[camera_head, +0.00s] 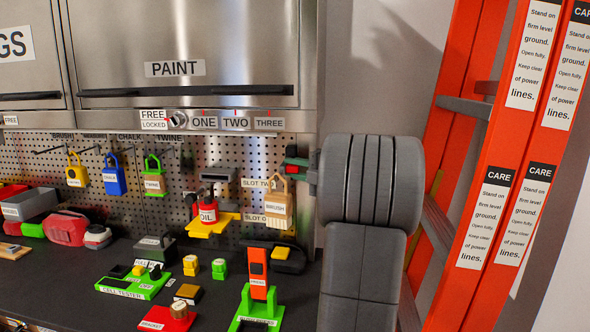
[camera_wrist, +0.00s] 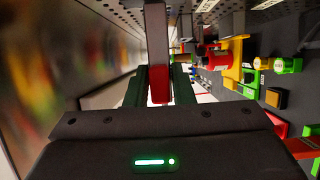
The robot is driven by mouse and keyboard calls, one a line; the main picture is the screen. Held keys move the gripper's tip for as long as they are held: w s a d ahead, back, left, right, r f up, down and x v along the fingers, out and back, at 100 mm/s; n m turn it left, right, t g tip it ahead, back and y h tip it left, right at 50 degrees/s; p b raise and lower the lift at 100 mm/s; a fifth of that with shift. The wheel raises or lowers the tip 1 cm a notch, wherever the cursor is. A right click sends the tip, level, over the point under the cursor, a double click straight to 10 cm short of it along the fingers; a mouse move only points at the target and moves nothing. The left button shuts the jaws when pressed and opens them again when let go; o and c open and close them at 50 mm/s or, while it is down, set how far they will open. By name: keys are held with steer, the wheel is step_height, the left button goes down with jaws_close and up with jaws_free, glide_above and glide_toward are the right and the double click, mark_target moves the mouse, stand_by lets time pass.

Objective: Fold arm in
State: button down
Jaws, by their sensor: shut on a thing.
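My grey arm (camera_head: 370,185) rises at the right of the workbench in the head view, its thick links bent close together. My gripper (camera_head: 296,163) is at its left side, in front of the pegboard and above the hanging tan BRUSH holder. In the wrist view my gripper (camera_wrist: 158,92) has dark green fingers shut on a red piece (camera_wrist: 160,84). A dark grey bar (camera_wrist: 155,35) extends ahead in line with it. The held thing is mostly hidden in the head view, so I cannot tell what it is.
An orange ladder (camera_head: 480,170) stands close right of my arm. The tan BRUSH holder (camera_head: 279,208) hangs below my gripper. Steel cabinets (camera_head: 190,50) are above the pegboard (camera_head: 225,155). The dark bench (camera_head: 60,270) carries several items, including a green CELL TESTER (camera_head: 132,284).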

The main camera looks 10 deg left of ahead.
steer(key=shift+s+a+f+m+t+h+b, duration=0.15)
steer(key=shift+a+m+t+h+b, duration=0.15)
steer(key=shift+t+b, duration=0.25)
steer(key=shift+s+a+m+t+h+b, duration=0.1)
steer(key=shift+a+m+t+h+b, duration=0.15)
steer(key=shift+m+t+b, duration=0.25)
steer(key=shift+a+m+t+h+b, duration=0.4)
steer(key=shift+m+t+h+b, duration=0.3)
steer(key=shift+t, duration=0.25)
steer(key=c, duration=1.4)
jaws_free()
steer(key=shift+o, duration=0.2)
steer(key=shift+d, duration=0.1)
steer(key=b+v, duration=0.1)
steer(key=v, duration=1.2)
steer(key=shift+s+d, duration=0.25)
